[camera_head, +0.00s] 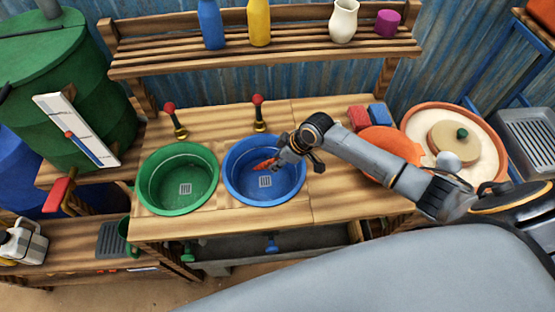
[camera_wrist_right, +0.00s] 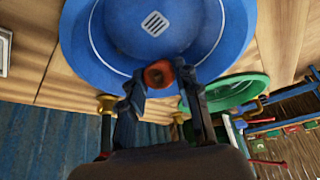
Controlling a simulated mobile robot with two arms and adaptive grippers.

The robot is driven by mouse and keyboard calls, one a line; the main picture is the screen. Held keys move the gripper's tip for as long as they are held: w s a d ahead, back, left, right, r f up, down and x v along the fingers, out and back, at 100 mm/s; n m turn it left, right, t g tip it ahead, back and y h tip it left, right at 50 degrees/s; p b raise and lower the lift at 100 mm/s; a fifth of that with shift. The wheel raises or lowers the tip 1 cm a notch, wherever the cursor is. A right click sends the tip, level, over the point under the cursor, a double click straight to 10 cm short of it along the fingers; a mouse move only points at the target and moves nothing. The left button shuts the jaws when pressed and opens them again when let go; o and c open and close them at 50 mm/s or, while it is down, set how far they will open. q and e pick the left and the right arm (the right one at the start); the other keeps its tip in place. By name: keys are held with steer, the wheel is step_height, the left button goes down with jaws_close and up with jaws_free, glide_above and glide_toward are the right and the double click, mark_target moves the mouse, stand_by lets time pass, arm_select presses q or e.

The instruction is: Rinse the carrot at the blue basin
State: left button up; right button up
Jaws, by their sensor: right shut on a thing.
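The blue basin (camera_head: 235,186) is set in the wooden counter, with a drain grate in its floor. My right gripper (camera_head: 280,160) reaches in from the right over the basin's right half, shut on the orange carrot (camera_head: 263,165). The carrot points left over the basin; I cannot tell whether it touches the floor. In the right wrist view, the carrot's round end (camera_wrist_right: 158,74) shows between the fingers of the right gripper (camera_wrist_right: 162,84), in front of the blue basin (camera_wrist_right: 85,45). My left gripper is out of view.
A green basin (camera_head: 150,190) sits just left. Red-knobbed taps (camera_head: 259,112) and (camera_head: 175,120) stand behind the basins. A shelf (camera_head: 290,53) with bottles and a vase runs along the back. Red and blue blocks (camera_head: 358,117) and an orange dish (camera_head: 378,137) stand right.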

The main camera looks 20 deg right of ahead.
step_height(320, 180, down, 7)
steer(key=b, duration=0.6)
steer(key=shift+f, duration=0.15)
stand_by(2.3)
step_height(320, 180, up, 14)
steer(key=p, duration=1.3)
steer(key=shift+r+p, duration=0.8)
steer(key=shift+r, duration=0.25)
stand_by(1.2)
steer(key=shift+r, duration=2)
